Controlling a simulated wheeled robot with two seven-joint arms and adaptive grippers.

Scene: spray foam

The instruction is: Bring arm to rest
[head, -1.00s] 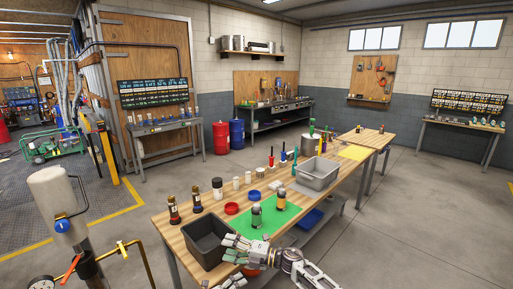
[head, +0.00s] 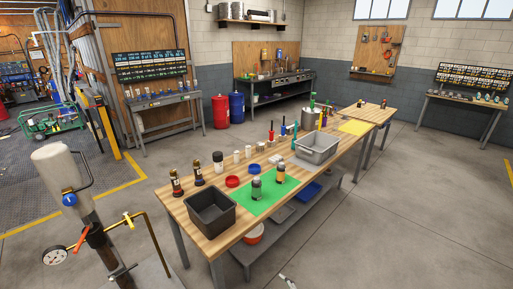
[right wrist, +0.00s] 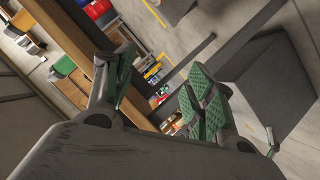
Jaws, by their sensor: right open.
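My right gripper (right wrist: 160,88) is open in the right wrist view, its green-padded fingers apart with nothing between them. In the head view only a small pale piece of my arm shows at the bottom edge, below the wooden workbench (head: 225,238) and clear of it. My left gripper is not in view. Two cans, one dark (head: 256,190) and one with an orange lower part (head: 279,174), stand upright on the green mat (head: 262,205) on the bench.
A dark grey bin (head: 211,214) stands at the bench's near left corner, a light grey bin (head: 316,150) farther back. Several bottles and cups line the far side. A pipe stand with a gauge (head: 57,256) is at left. The floor right of the bench is clear.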

